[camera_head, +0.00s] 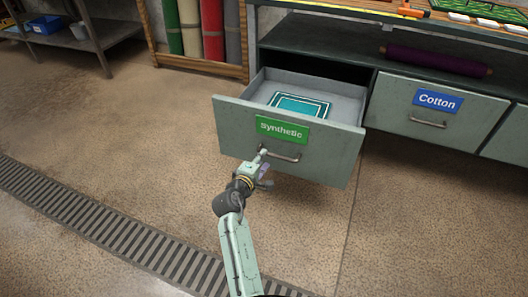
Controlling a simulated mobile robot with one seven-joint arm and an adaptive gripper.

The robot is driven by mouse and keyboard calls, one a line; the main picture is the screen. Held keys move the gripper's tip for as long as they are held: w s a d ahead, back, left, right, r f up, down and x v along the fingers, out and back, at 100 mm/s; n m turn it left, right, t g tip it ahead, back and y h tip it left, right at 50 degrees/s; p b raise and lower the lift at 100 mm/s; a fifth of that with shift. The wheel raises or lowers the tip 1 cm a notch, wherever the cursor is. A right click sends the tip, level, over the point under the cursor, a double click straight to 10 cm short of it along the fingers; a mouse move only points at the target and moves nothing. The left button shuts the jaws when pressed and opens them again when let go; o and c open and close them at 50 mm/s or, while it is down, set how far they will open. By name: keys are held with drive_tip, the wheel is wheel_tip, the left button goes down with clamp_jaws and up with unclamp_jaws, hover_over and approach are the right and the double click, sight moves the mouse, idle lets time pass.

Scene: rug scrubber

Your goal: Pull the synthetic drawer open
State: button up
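The synthetic drawer (236,131) stands well out from the workbench, with its inside showing. It is grey-green with a green "Synthetic" label (282,130) and a metal bar handle (285,157) below the label. A teal patterned rug piece (300,105) lies flat inside it. My gripper (264,155) is at the left end of the handle, in front of the drawer face. The fingers are small and partly hidden, so I cannot tell whether they are closed around the handle.
A shut "Cotton" drawer (470,115) is to the right. A purple roll (435,62) lies on the shelf (330,42) above. Rolled rugs (212,30) stand in a wooden rack behind. A floor grate (110,232) crosses the left. The floor before the drawer is clear apart from my arm.

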drive_tip(key=shift+s+f, duration=0.15)
drive_tip(key=shift+s, duration=0.25)
drive_tip(key=shift+w+r+p, duration=0.1)
drive_tip(key=shift+r+p, duration=0.15)
drive_tip(key=shift+p, duration=0.2)
